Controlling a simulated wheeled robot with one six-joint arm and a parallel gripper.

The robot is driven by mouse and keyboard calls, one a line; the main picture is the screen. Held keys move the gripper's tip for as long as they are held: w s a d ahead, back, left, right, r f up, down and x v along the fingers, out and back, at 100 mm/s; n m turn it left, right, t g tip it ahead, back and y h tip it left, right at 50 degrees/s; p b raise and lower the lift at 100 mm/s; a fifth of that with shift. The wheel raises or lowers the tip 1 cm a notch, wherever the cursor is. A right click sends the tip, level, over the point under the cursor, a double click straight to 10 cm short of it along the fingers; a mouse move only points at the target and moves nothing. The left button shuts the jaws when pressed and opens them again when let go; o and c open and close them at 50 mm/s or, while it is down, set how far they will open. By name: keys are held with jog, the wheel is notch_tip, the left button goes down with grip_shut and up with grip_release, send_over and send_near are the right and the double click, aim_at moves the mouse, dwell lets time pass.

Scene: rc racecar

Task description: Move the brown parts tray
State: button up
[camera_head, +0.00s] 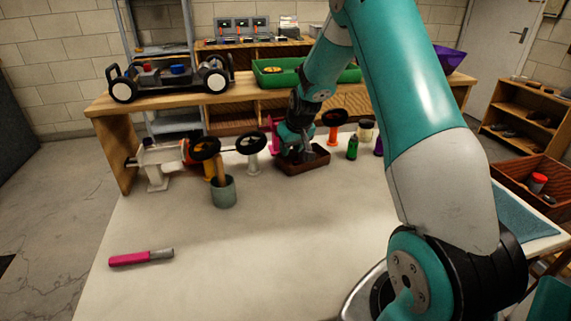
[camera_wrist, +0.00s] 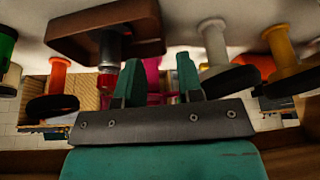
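The brown parts tray (camera_head: 305,167) sits on the pale worktop towards the back, partly hidden by my gripper (camera_head: 297,150) in the head view. In the wrist view, which looks upside down, the tray (camera_wrist: 140,47) is at the upper left, with a metal and reddish cylinder (camera_wrist: 108,52) in it. My gripper (camera_wrist: 158,62) shows two teal fingers standing apart, with no object clearly held between them. The left finger is close to the tray's edge; I cannot tell whether it touches.
A magenta stand (camera_head: 274,126), a white stand (camera_head: 252,160), an orange stand (camera_head: 333,134) and a green bottle (camera_head: 352,149) crowd the tray. A grey cup (camera_head: 224,192) stands to the left. A pink-handled tool (camera_head: 130,259) lies front left. The front worktop is mostly clear.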

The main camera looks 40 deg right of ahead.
aim_at(285, 165)
jog(key=x, duration=0.9)
jog(key=shift+f, duration=0.1)
grip_shut()
